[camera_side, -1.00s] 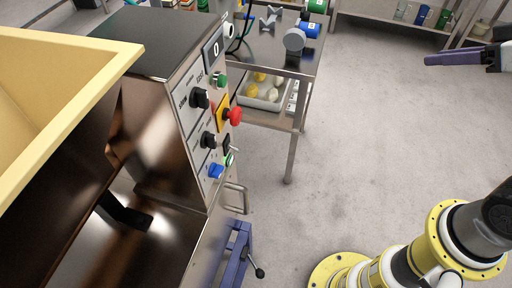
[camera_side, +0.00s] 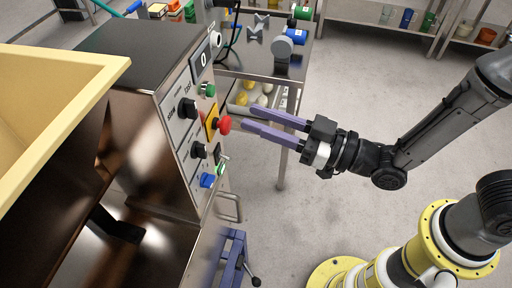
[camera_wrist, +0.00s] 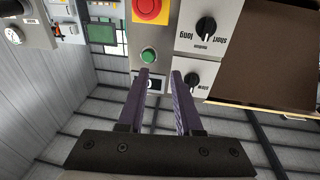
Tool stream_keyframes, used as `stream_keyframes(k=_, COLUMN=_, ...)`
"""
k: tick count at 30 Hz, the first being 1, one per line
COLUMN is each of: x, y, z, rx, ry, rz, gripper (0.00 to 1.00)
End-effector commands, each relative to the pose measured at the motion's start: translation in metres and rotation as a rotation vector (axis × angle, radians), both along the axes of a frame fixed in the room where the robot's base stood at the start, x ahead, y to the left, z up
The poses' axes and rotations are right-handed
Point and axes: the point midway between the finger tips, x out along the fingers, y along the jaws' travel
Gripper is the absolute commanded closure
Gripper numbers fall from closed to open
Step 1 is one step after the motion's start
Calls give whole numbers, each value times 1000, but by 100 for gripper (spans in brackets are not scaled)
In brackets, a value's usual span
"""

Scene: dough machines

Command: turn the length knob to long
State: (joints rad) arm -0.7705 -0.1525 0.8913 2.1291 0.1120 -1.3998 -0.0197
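The length knob is the lower black knob (camera_side: 199,150) on the machine's front panel. In the wrist view it is the black knob (camera_wrist: 205,26) between the words "long" and "short", which appear upside down. I cannot tell exactly where its pointer aims. My gripper (camera_side: 249,118), with two purple fingers, is to the right of the panel, near the red button and apart from the knob. In the wrist view my gripper (camera_wrist: 160,73) has a clear gap between its fingers and nothing in it.
Nearby on the panel are another black knob (camera_side: 187,108), a red stop button (camera_side: 224,124), a green button (camera_side: 208,90) and a blue knob (camera_side: 207,180). A steel table (camera_side: 270,65) stands behind.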

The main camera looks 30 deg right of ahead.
Motion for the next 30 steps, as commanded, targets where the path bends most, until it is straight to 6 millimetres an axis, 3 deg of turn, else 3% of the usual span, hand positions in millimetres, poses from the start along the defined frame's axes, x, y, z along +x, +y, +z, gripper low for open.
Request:
stream_keyframes(k=1, x=-12, y=12, z=-19, rx=-29, ry=29, rz=37, gripper=66)
stream_keyframes(k=4, x=-29, y=25, z=-41, rx=-65, ry=61, rz=87, gripper=66)
stream_keyframes(k=9, x=-41, y=38, z=-47, rx=-76, ry=70, rz=128, gripper=66)
stream_keyframes(k=30, x=-9, y=69, z=-45, rx=-74, ry=68, rz=126, gripper=66)
